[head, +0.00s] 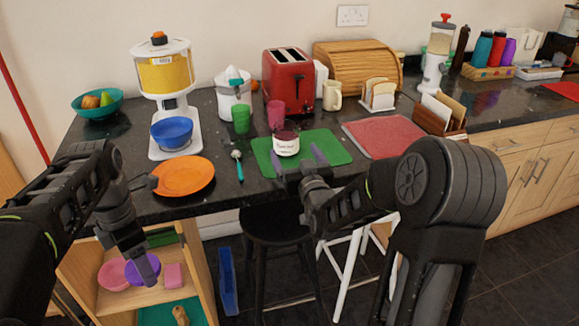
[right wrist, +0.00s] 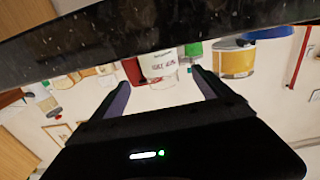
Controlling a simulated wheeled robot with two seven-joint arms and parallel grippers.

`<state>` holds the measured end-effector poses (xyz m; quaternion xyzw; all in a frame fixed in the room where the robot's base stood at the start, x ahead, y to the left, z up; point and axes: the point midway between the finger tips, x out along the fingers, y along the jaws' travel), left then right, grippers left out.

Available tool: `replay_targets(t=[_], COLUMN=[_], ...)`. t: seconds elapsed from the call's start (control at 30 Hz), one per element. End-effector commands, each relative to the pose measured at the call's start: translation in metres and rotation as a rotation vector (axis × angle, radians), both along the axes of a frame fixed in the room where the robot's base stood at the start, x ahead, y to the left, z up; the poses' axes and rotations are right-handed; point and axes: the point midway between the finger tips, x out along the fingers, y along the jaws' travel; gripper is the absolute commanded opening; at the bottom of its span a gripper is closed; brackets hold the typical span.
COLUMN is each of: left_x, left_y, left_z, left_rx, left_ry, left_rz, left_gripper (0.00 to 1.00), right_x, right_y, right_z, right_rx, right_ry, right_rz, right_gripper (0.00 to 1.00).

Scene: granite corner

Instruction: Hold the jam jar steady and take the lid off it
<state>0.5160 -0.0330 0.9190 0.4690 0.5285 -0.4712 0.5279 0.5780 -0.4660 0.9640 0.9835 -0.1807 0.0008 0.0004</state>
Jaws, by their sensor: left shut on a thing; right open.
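The jam jar (head: 287,148), with a white label and a dark red top part, stands upright at the near left of the green board (head: 330,147). It also shows upside down in the right wrist view (right wrist: 158,66). My right gripper (head: 298,160) is open in front of the jar; its fingers point at it and look clear of it.
An orange plate (head: 184,177) and a teal-handled utensil (head: 239,166) lie left of the board. Green and pink cups (head: 241,120) stand behind. A red mat (head: 385,135) lies right. A black stool (head: 275,222) and open shelves (head: 205,270) are below the counter edge.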

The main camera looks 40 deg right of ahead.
Motion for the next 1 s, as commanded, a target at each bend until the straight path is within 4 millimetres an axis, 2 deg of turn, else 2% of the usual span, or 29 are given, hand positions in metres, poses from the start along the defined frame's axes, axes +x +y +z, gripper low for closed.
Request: replay_targets(t=[0.1, 0.3, 1.0], left_x=[0.0, 0.0, 0.0], left_y=[0.0, 0.0, 0.0], left_z=[-0.005, -0.007, -0.006], left_rx=[0.0, 0.0, 0.0], left_ry=[0.0, 0.0, 0.0], left_rz=[0.0, 0.0, 0.0], left_gripper=[0.15, 0.15, 0.15], right_x=[-0.022, -0.041, -0.043], right_y=[0.008, 0.016, 0.016], right_z=[0.0, 0.0, 0.0], right_rx=[0.001, 0.0, 0.0], right_ry=[-0.003, -0.001, -0.001], right_rz=[-0.001, -0.001, 0.0], right_gripper=[0.88, 0.88, 0.88])
